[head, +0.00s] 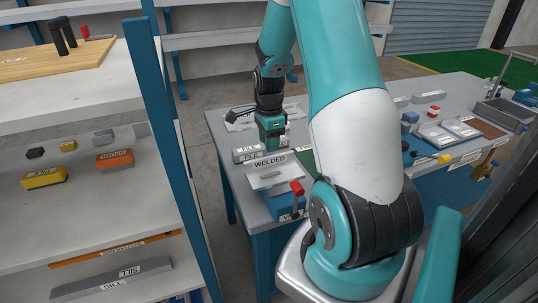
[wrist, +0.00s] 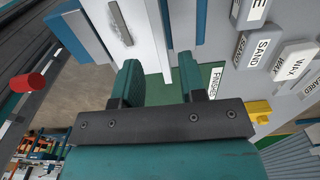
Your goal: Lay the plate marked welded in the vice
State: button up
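A pale flat plate (head: 278,180) with a grey bar on it lies at the blue vice (head: 287,204), by a tag reading WELDED (head: 268,162). The vice has a red-knobbed handle (head: 297,187). In the wrist view the plate (wrist: 145,45) lies ahead of the fingers, with blue parts on both sides and the red knob (wrist: 27,82) at left. I cannot tell whether the plate is seated between the jaws. My gripper (head: 273,143) is just behind the plate, over the table. Its fingers (wrist: 160,75) are apart with nothing held between them.
A green mat (wrist: 212,75) with a partly hidden label lies beside the vice. Labelled blocks, including SAND (wrist: 262,50) and WAX (wrist: 293,62), stand close by. A shelf unit with a blue post (head: 160,90) is at left. Trays (head: 447,133) lie at the table's right.

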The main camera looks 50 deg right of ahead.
notch_tip(320, 180, up, 6)
jog(key=a+r+n+t+y, duration=0.1)
jog(key=a+r+n, duration=0.2)
jog(key=a+n, duration=0.5)
jog(key=a+r+n, duration=0.3)
jog(key=a+n, duration=0.2)
jog(key=a, duration=0.7)
jog(key=s+a+r+n+g+y, duration=0.1)
jog(key=s+a+r+n+y, duration=0.2)
jog(key=s+a+n, duration=1.2)
jog(key=a+r+n, duration=0.1)
jog(key=a+n, duration=0.2)
jog(key=shift+s+a+r+n, duration=0.15)
jog(key=shift+a+n, duration=0.05)
jog(key=shift+n, duration=0.1)
